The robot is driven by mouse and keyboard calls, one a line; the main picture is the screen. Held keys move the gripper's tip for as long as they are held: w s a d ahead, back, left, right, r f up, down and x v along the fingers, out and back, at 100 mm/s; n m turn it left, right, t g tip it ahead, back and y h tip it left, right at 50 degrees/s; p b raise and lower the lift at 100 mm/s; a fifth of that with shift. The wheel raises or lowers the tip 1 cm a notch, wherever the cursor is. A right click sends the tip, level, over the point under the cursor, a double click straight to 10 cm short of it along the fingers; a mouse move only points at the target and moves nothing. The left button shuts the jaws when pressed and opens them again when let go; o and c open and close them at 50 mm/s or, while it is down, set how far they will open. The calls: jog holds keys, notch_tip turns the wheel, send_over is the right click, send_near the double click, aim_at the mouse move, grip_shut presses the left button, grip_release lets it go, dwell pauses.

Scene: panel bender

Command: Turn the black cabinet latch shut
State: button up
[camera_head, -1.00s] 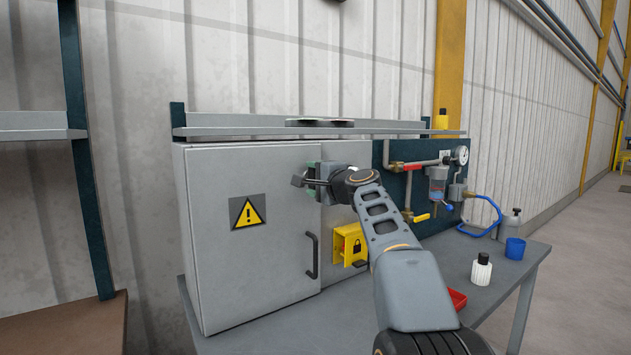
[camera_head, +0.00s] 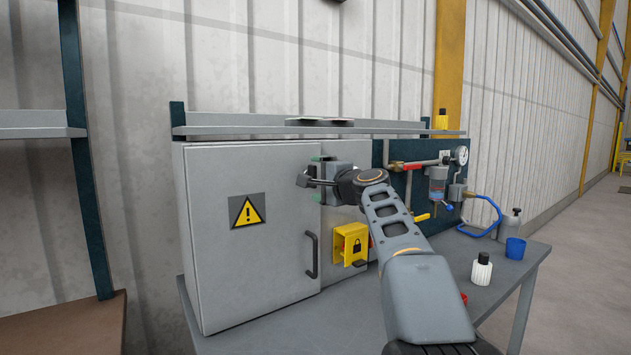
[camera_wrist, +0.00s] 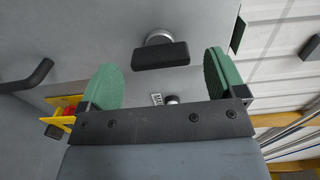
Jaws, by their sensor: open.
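The grey cabinet (camera_head: 215,280) has its door closed, with a yellow warning sign on it. The black latch (camera_wrist: 160,54) shows in the wrist view as a short black bar on a round silver base. In the wrist view my gripper (camera_wrist: 160,85) is open, with one green finger pad on each side of the latch. The bar lies across the gap, apart from both pads. Nothing is held.
A black door handle (camera_head: 312,255) is below my gripper. A yellow lockout box (camera_head: 350,244) sits to the right. A shelf (camera_head: 250,128) runs above the cabinet. A white bottle (camera_head: 481,270) and blue cup (camera_head: 515,248) stand on the table (camera_head: 520,262).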

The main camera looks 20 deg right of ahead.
jog(key=s+d+b, duration=0.2)
jog(key=s, duration=0.9)
jog(key=shift+s, duration=0.25)
jog(key=shift+d, duration=0.1)
notch_tip(320, 180, down, 17)
jog(key=s+a+n+g+h+p, duration=0.2)
jog(key=n+g+p, duration=0.1)
jog(key=n+g, duration=0.3)
jog(key=s+a+f+n+g+p, duration=0.3)
jog(key=s+a+n+g+p, duration=0.1)
jog(key=s, duration=0.4)
jog(key=s+a+f+n+g+h+p, duration=0.1)
jog(key=s+a+f+n+g+p, duration=0.3)
jog(key=s+a+p, duration=0.4)
jog(key=shift+a+f+n+p, duration=0.3)
jog(key=shift+a+n+p, duration=0.15)
jog(key=shift+a+n, duration=0.35)
